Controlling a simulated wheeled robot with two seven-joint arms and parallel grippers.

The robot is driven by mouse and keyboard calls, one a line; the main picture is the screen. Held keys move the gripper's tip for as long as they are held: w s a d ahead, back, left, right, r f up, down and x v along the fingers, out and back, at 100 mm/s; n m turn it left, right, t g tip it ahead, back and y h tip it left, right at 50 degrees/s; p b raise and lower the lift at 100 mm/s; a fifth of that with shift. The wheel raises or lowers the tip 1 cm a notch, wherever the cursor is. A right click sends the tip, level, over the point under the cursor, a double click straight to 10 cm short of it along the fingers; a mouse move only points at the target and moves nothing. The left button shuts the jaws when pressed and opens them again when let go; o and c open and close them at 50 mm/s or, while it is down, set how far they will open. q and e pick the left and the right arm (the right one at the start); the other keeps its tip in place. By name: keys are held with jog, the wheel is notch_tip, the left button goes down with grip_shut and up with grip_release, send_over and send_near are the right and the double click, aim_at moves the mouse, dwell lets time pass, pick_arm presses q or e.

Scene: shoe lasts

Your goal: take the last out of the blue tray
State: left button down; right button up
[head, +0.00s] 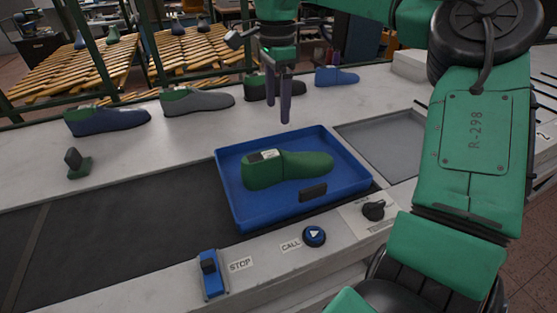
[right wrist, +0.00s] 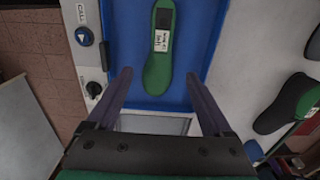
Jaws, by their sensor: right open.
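A green shoe last (head: 290,169) with a white label on top lies in the blue tray (head: 244,213), which sits at the end of the dark conveyor belt. The last also shows in the right wrist view (right wrist: 158,70), inside the tray (right wrist: 205,45). My right gripper (head: 280,118) is in the air above and behind the tray in the head view, pointing down. Its two fingers are apart and empty, and they also show in the right wrist view (right wrist: 165,78). The last is not between the fingertips. My left gripper is not in view.
Several lasts stand along the back of the table: a blue one (head: 107,120), a grey one (head: 198,101) and a smaller blue one (head: 337,77). A CALL button (head: 314,236), a STOP switch (head: 211,273) and a black knob (head: 374,210) line the front edge. A grey recessed panel (head: 378,146) lies right of the tray.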

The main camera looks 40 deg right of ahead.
send_near(276, 152)
notch_tip(276, 152, down, 8)
jog(key=shift+s+r+p, duration=0.15)
jog(key=shift+r+p, duration=0.05)
jog(key=shift+p, duration=0.95)
jog(key=shift+f, duration=0.45)
grip_shut()
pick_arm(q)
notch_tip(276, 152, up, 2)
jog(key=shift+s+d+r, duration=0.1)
pick_arm(e)
jog(key=shift+r, duration=0.1)
